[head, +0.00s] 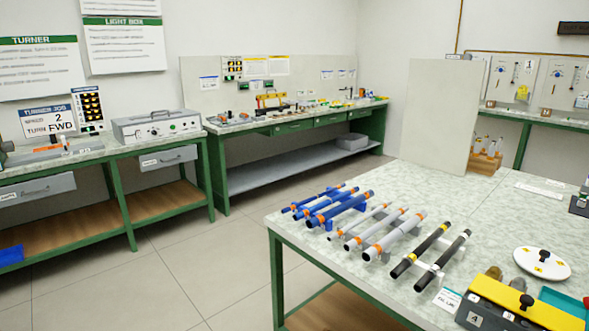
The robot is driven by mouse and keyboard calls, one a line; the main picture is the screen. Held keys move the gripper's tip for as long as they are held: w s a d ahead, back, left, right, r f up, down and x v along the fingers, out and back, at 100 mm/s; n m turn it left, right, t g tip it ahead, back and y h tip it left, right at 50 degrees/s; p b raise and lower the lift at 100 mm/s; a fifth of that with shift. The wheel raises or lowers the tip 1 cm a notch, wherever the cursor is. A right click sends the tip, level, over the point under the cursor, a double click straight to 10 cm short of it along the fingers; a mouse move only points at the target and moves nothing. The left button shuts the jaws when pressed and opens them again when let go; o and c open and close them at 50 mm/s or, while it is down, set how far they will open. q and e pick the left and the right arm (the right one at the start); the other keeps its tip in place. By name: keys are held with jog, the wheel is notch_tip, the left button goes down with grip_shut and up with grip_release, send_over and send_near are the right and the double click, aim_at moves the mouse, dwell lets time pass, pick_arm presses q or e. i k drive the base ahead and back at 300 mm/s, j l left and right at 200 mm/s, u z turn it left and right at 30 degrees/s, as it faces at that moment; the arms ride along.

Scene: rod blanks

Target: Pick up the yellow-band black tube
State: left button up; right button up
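The yellow-band black tube (422,247) lies in the head view on the near table, at the right part of a row of tubes. It is tilted in the picture, with its near end toward the lower left, and yellow shows near both ends. A second black tube (447,260) with pale bands lies just right of it, roughly parallel. White supports show between and under the two black tubes.
Grey tubes with orange bands (393,239) and blue tubes (340,210) lie to the left on the same table (300,240). A white disc (541,263) and a black-and-yellow box (520,308) stand to the right. An upright grey panel (443,115) rises behind.

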aim_at(407, 263)
jog(key=i+j, duration=0.2)
jog(key=j, duration=0.15)
jog(key=i+j, duration=0.25)
jog(key=j, duration=0.15)
jog(key=i+j, duration=0.2)
jog(key=j, duration=0.15)
jog(key=i+j+z, duration=0.15)
jog(key=j+z, duration=0.15)
jog(key=i+j+z, duration=0.1)
jog(key=j+z, duration=0.2)
jog(key=z, duration=2.05)
